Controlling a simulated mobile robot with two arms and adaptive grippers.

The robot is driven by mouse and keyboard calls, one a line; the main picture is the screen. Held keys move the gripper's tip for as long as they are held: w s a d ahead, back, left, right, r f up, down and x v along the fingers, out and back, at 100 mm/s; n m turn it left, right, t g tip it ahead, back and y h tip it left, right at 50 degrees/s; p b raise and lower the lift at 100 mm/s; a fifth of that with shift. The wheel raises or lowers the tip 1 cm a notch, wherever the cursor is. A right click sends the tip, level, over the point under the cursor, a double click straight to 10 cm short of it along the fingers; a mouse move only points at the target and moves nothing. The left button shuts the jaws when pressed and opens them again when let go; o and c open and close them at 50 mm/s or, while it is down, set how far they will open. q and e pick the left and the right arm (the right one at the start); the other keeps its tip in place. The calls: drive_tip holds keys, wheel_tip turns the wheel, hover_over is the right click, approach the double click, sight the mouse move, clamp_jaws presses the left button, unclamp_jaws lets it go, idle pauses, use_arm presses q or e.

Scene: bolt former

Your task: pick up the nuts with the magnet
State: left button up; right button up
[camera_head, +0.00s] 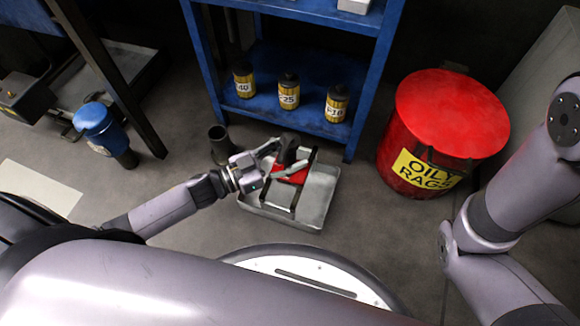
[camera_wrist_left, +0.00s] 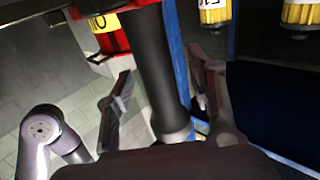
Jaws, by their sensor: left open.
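My left gripper (camera_head: 289,154) is open over the metal tray (camera_head: 316,206) on the floor. A dark upright handle (camera_head: 287,147) stands between its fingers; it may be the magnet's. The wrist view shows this black handle (camera_wrist_left: 157,65) with a flared end, between the two spread fingers of the left gripper (camera_wrist_left: 162,77). I cannot tell whether either finger touches it. A red part (camera_head: 296,173) and grey blocky parts lie in the tray, partly hidden by the gripper. I cannot make out any nuts. My right arm shows at the right edge, but its gripper is out of view.
A blue shelf (camera_head: 350,140) with several yellow-and-black bottles stands behind the tray. A red oily-rags bin (camera_head: 452,115) is to the right. A dark cup (camera_head: 220,143) stands left of the tray. A blue-topped container (camera_head: 96,120) is farther left. Floor right of the tray is clear.

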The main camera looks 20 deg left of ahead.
use_arm(q)
drive_tip(key=shift+c, duration=0.5)
clamp_jaws()
idle(0.4)
drive_tip(key=shift+r, duration=0.1)
